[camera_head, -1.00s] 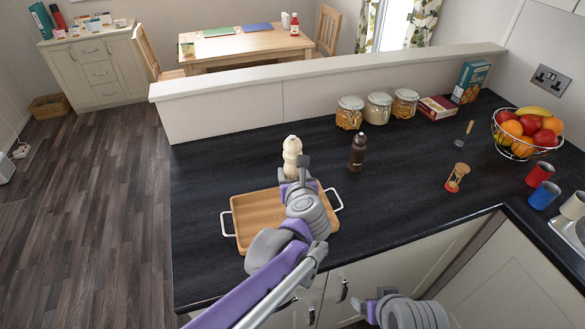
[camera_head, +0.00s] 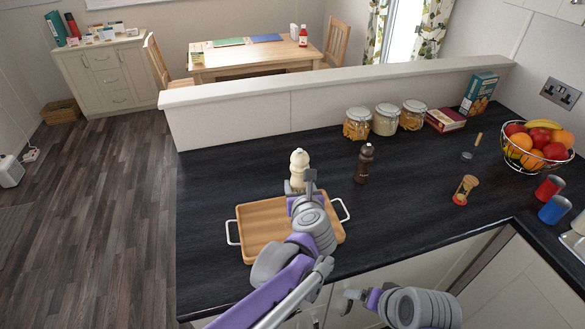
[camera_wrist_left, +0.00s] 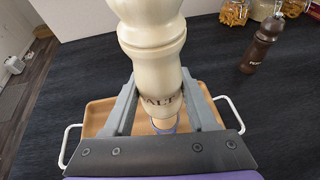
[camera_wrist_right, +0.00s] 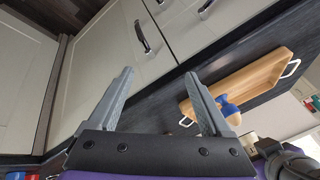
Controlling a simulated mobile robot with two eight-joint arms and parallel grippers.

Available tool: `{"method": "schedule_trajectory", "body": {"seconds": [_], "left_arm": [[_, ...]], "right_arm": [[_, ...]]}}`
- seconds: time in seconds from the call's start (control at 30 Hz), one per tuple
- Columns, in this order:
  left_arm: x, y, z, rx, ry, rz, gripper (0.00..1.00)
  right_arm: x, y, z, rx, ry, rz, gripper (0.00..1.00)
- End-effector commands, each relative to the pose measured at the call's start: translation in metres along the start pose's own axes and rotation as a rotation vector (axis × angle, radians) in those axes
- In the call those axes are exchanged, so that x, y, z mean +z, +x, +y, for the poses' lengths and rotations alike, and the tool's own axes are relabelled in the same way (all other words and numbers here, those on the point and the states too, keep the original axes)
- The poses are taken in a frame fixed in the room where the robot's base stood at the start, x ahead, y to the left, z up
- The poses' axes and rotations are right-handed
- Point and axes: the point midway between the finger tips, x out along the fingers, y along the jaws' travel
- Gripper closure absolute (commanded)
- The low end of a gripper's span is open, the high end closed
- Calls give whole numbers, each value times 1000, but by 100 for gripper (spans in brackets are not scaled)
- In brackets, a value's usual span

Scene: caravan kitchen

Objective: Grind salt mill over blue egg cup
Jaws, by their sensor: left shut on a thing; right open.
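The cream salt mill (camera_head: 299,168) is upright in my left gripper (camera_head: 303,190), which is shut around its body. In the left wrist view the salt mill (camera_wrist_left: 152,50) fills the middle, with the fingers on both sides. Below it a blue rim with a pale rounded top shows, the blue egg cup (camera_wrist_left: 176,128), largely hidden. The right wrist view shows the blue egg cup (camera_wrist_right: 230,108) on the wooden tray (camera_wrist_right: 262,72). In the head view my left arm hides it. My right gripper (camera_wrist_right: 160,92) is open and empty, low in front of the cupboards.
The tray (camera_head: 262,222) has white handles. A dark pepper mill (camera_head: 364,165) stands right of the salt mill.

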Motion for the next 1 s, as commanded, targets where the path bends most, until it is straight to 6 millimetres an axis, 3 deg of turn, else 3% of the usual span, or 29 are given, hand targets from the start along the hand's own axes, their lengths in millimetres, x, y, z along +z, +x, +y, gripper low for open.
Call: {"method": "schedule_trajectory", "body": {"seconds": [0.3,0.53,0.6,0.7,0.83,1.0], "left_arm": [[0,0,0,0,0,0,96],[0,0,0,0,0,0,96],[0,0,0,0,0,0,96],[0,0,0,0,0,0,96],[0,0,0,0,0,0,96],[0,0,0,0,0,0,96]], "right_arm": [[-92,-4,-93,-350,1041,-335,17],[-182,-21,-133,-553,1662,-746,17],[-204,-28,-141,-589,1785,-894,17],[-220,-42,-159,-601,1872,-1112,17],[-224,-57,-178,-579,1890,-1316,17],[-224,-63,-194,-562,1884,-1409,17]]}}
